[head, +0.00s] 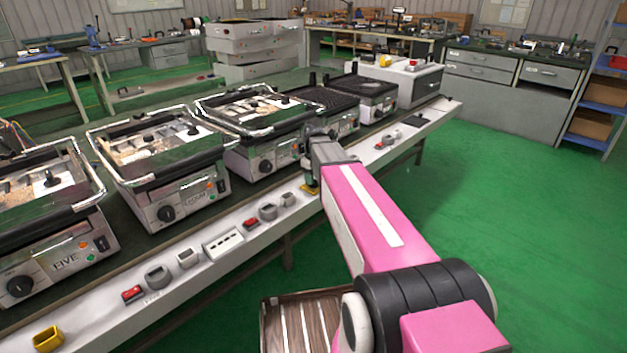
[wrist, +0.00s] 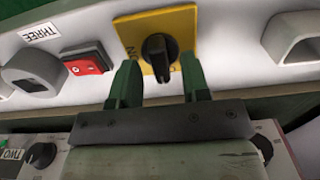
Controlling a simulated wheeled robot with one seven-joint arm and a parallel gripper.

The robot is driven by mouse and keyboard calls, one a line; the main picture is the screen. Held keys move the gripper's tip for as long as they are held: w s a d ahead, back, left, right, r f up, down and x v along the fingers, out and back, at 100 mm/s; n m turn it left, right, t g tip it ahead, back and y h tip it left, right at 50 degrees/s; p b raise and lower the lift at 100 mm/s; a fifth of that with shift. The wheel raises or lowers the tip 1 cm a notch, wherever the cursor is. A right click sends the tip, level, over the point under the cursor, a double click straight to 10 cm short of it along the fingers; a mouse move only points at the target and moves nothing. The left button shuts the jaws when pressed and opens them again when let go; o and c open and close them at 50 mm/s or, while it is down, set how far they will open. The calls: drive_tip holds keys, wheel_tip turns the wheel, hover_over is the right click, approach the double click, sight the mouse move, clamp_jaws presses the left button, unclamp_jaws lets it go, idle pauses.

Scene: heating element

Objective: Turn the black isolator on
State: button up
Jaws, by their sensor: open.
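The black isolator (wrist: 160,57) is a rotary knob on a yellow square plate (wrist: 184,22), mounted on the pale front rail. Its narrow end points down in the wrist view. I cannot tell how deep the fingers are relative to the knob. In the head view my gripper (head: 312,180) is at the rail, and only a bit of yellow plate shows below it; the knob is hidden.
In the wrist view a red rocker switch (wrist: 86,66) and a grey socket (wrist: 32,70) by a "THREE" label are left of the plate. A grey housing (wrist: 292,38) is to the right. Grills with dials, such as this one (head: 165,185), stand behind the rail (head: 262,232).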

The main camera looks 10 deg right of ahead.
drive_tip(key=shift+f, duration=0.55)
clamp_jaws()
